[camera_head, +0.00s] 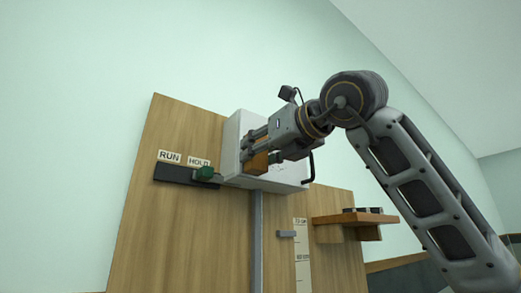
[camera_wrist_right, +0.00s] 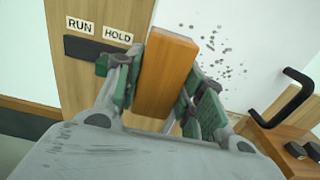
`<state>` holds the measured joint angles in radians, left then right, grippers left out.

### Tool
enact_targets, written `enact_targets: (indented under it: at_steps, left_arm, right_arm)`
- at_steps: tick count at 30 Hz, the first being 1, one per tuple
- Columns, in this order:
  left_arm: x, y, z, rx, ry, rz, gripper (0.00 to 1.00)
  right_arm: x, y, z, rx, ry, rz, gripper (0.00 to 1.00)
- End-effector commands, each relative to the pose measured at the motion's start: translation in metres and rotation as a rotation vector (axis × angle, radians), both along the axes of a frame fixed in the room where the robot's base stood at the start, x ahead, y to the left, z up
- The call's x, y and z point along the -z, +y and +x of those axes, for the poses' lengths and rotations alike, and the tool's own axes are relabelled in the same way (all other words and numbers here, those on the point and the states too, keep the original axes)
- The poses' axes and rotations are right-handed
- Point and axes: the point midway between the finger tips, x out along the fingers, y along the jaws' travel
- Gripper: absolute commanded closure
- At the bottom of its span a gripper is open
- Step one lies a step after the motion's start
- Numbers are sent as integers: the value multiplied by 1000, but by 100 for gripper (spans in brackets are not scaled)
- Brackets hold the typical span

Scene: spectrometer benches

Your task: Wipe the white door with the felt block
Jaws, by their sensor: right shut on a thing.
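The white door (camera_head: 232,132) is on the upper part of a wooden panel and carries a black handle (camera_head: 309,170) on its right. In the right wrist view the door (camera_wrist_right: 262,65) shows many dark spots on its surface. My right gripper (camera_head: 252,152) is in front of the door, shut on the felt block. The block (camera_wrist_right: 165,75) shows an orange-brown wooden body between the green-padded fingers, and it also shows in the head view (camera_head: 258,163). Its felt face is hidden, and I cannot tell whether it touches the door. My left gripper is not in view.
A grey post (camera_head: 257,235) runs below the door. A small wooden shelf (camera_head: 355,219) with dark round items projects at the right.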

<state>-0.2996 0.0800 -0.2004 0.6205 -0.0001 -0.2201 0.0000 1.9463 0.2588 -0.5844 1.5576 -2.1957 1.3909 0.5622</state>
Motion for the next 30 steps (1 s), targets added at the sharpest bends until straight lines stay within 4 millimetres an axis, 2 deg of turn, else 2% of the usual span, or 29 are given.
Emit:
enact_targets:
  at_steps: [30]
  left_arm:
    - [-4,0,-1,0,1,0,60]
  right_arm:
    - [0,7,10,0,1,1,80]
